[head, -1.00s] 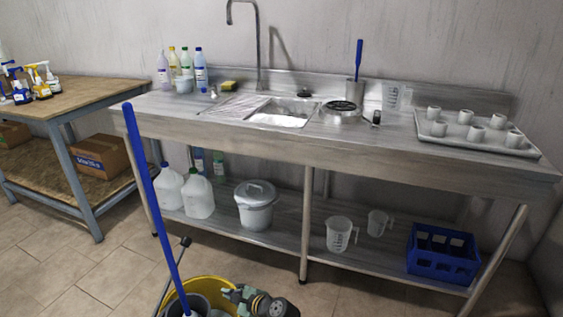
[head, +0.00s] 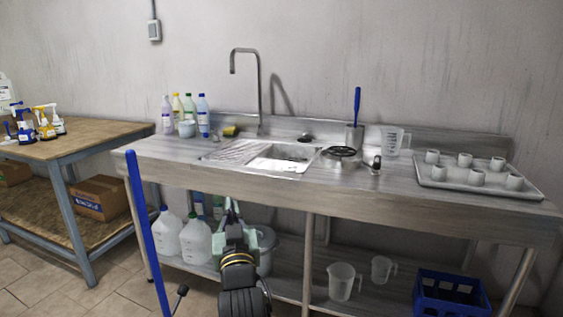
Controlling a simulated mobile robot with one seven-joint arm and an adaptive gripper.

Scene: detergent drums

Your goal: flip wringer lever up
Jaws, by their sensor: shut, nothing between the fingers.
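The wringer lever (head: 179,298) is a thin dark rod with a black knob, low at the left of my arm in the head view. It leans up to the right, and its lower part is cut off by the frame. The bucket is out of frame. The blue mop handle (head: 147,235) stands tilted just left of the lever. My gripper (head: 231,205) points up, right of and higher in the picture than the lever's knob, apart from it. It is shut and empty, in front of the table's lower shelf.
A steel sink table (head: 340,192) spans the view, with a tray (head: 480,187) of cups at right. Jugs (head: 196,242), a lidded pail (head: 266,250) and a blue crate (head: 450,293) stand on its lower shelf. A wooden workbench (head: 75,140) is at left.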

